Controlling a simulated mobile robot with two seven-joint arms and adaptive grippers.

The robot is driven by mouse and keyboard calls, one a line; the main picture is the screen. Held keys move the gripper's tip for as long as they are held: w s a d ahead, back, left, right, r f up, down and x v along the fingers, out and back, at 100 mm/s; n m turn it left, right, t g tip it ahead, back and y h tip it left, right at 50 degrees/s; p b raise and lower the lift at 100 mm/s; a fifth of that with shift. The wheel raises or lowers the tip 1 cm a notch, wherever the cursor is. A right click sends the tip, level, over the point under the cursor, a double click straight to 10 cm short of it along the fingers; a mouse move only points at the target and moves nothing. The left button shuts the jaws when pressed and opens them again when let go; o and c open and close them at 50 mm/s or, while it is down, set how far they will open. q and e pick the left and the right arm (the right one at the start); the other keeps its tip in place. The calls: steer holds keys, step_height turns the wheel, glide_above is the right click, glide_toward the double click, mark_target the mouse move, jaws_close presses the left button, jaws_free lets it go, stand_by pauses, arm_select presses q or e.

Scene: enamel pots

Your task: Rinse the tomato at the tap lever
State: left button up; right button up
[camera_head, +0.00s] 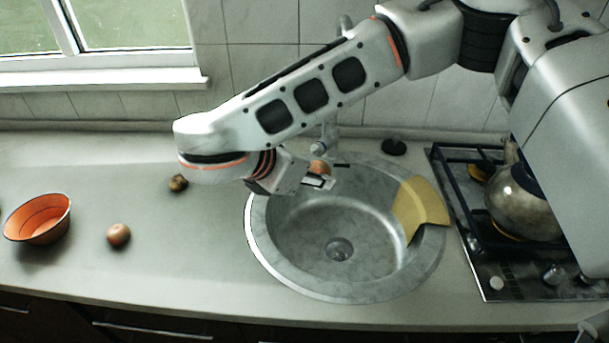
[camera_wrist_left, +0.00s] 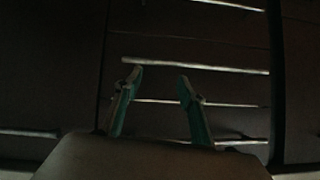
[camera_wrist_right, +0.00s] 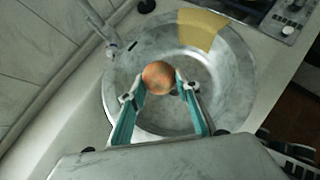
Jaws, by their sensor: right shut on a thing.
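The tomato (camera_wrist_right: 158,77), round and orange-red, is held between the fingertips of my right gripper (camera_wrist_right: 160,90), which is shut on it over the sink. In the head view the tomato (camera_head: 319,168) shows just past the right gripper (camera_head: 318,182), near the back rim of the sink (camera_head: 262,240). The tap (camera_head: 327,140) stands behind the sink, partly hidden by my right arm; it also shows in the right wrist view (camera_wrist_right: 112,50), apart from the tomato. I cannot make out its lever clearly. My left gripper (camera_wrist_left: 160,82) is open and empty, facing dark cabinet fronts.
A yellow cloth (camera_head: 421,203) hangs over the sink's right rim. A kettle (camera_head: 522,205) stands on the hob (camera_head: 480,270). On the left counter are an orange bowl (camera_head: 38,222), a brownish round item (camera_head: 118,235) and a small dark one (camera_head: 178,183). Counter between them is clear.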

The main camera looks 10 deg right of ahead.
steer(key=w+d+f+b, duration=0.1)
steer(key=w+d, duration=0.4)
steer(key=d, duration=0.2)
steer(key=shift+w+d+f, duration=0.15)
steer(key=shift+w+f, duration=0.1)
steer(key=shift+f, duration=0.15)
stand_by(0.3)
